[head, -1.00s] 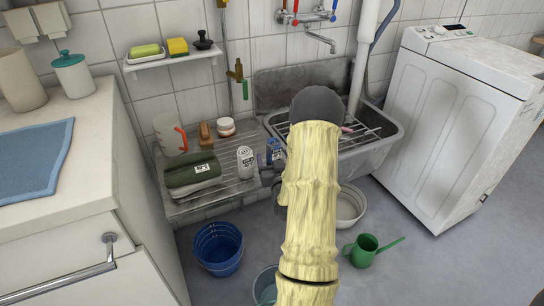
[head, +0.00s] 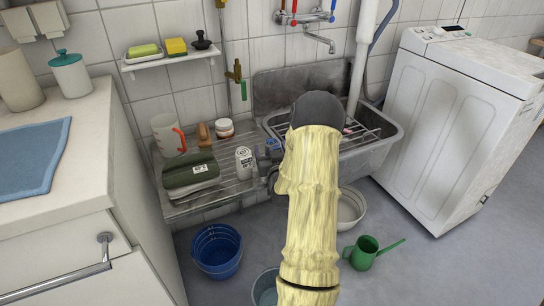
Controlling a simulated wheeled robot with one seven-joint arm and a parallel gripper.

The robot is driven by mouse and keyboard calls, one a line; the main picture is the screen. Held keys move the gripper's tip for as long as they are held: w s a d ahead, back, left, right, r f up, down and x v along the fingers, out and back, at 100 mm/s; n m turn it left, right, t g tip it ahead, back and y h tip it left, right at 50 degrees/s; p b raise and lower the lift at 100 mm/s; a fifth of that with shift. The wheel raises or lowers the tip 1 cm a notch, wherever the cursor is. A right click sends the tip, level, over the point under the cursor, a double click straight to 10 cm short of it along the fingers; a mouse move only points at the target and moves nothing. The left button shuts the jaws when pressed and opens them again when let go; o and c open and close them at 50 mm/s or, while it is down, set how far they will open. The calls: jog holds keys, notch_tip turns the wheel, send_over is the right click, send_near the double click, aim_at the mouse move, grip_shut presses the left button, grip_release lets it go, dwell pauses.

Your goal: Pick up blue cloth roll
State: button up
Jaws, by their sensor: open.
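The blue cloth roll (head: 273,143) stands on the ribbed metal drainboard (head: 228,192) beside the sink. Only a small blue part of it shows, behind my gripper. My gripper (head: 264,160) is at the drainboard's right end, low in front of the roll and mostly hidden by my arm. Its jaws are open. Whether the fingers are around the roll or just in front of it, I cannot tell.
A white labelled roll (head: 244,162) stands close left of my gripper. A folded dark green cloth (head: 190,170), a white mug (head: 165,135) and a jar (head: 224,128) are farther left. The sink (head: 378,140) is right. Buckets and a green watering can (head: 364,252) stand on the floor.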

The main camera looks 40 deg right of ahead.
jog(key=c, duration=1.1)
jog(key=shift+c, duration=0.2)
notch_tip(320, 180, up, 10)
jog(key=p, duration=0.3)
jog(key=shift+p, duration=0.3)
